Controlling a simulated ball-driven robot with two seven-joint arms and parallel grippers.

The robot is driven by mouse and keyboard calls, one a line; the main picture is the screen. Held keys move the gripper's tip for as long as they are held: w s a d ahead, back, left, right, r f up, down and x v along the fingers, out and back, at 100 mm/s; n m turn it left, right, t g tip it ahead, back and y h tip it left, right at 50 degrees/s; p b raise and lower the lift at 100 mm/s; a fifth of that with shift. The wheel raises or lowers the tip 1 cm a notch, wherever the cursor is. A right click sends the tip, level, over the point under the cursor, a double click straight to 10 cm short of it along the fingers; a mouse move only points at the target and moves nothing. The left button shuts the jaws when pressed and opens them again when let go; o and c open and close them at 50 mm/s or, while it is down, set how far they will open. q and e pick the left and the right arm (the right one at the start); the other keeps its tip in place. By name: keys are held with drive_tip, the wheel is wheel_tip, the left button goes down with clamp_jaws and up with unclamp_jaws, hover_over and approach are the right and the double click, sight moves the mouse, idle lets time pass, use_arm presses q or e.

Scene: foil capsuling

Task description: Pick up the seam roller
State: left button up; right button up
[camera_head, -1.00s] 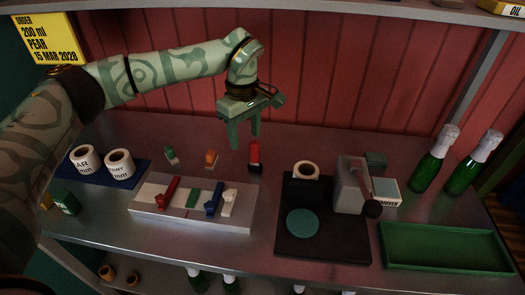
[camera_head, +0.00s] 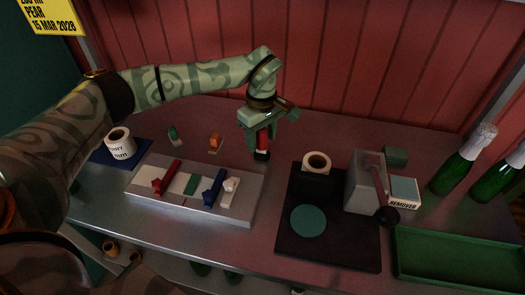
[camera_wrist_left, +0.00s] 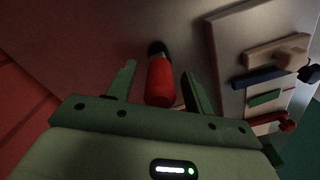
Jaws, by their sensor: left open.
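The seam roller seems to be the upright tool with a red handle (camera_head: 263,139) and a black end, standing on the metal bench behind the grey block. My left gripper (camera_head: 262,147) is over it and pointing down, with its fingers on either side of the handle. In the left wrist view, the red handle (camera_wrist_left: 160,82) lies between the two open green fingers (camera_wrist_left: 158,80), with a visible gap at the left finger. Its black end points away from the palm. The gripper partly hides the tool in the head view. My right gripper is not in view.
A grey block (camera_head: 150,197) with red, green, blue and white pieces is in front. Small green (camera_head: 173,135) and orange (camera_head: 215,142) items stand to the left. A black base (camera_head: 340,247) with a grey device is at right, near a green tray (camera_head: 455,272) and bottles.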

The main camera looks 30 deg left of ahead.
use_arm(q)
drive_tip(key=shift+f, duration=0.9)
drive_tip(key=c, duration=0.9)
drive_tip(key=shift+r, duration=0.1)
drive_tip(key=shift+c, duration=0.2)
